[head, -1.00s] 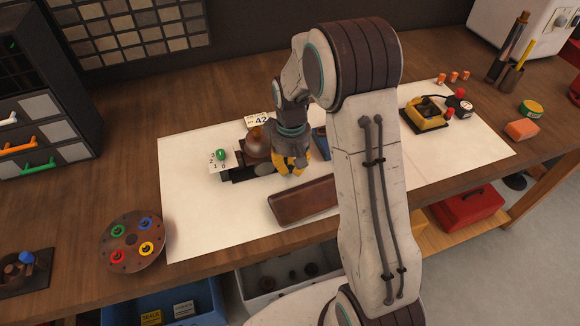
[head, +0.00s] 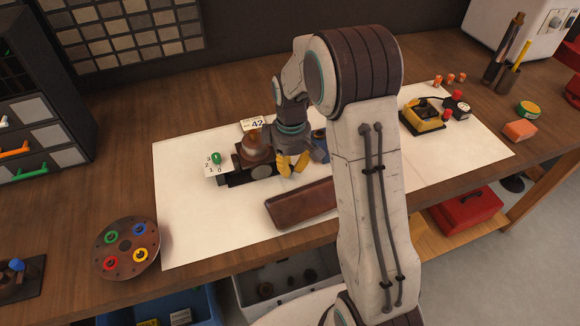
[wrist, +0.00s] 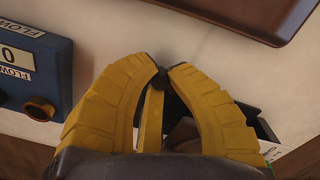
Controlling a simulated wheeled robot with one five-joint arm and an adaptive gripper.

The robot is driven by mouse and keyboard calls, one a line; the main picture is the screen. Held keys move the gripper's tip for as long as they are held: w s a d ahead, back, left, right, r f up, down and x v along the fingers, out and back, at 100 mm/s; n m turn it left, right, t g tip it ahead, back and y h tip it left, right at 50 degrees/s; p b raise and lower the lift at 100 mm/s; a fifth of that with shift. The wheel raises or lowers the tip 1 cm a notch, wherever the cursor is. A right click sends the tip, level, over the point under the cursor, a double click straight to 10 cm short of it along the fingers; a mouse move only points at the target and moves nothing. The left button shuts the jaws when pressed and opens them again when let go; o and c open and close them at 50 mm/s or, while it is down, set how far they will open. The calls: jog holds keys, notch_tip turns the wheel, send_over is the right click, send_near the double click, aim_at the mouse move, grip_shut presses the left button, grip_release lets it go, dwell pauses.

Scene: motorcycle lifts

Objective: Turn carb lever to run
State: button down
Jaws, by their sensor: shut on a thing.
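The carburettor (head: 252,147) is a dark block with a rounded brown-brass body, standing on the white mat. My gripper (head: 292,168) is low at its right end, yellow fingers pointing down. In the wrist view the two yellow fingers of my gripper (wrist: 161,76) come together around a small dark tip. A narrow yellow bar (wrist: 152,118) runs back from that tip between the fingers; I take it for the carb lever. The fingers hide most of it, and its setting cannot be read. A green knob (head: 216,158) stands by a numbered card at the carburettor's left end.
A blue flow meter (wrist: 35,70) reading 0 stands close beside my gripper. A card marked 42 (head: 255,124) is behind. A yellow switch box (head: 422,116) is farther right. The mat's left part is clear.

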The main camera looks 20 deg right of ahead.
jog(key=shift+s+f, duration=0.15)
jog(key=shift+s, duration=0.05)
jog(key=c, duration=1.4)
grip_release()
jog(key=shift+d, duration=0.15)
jog(key=shift+o, duration=1)
jog(key=shift+w, duration=0.1)
jog(key=shift+r, duration=0.2)
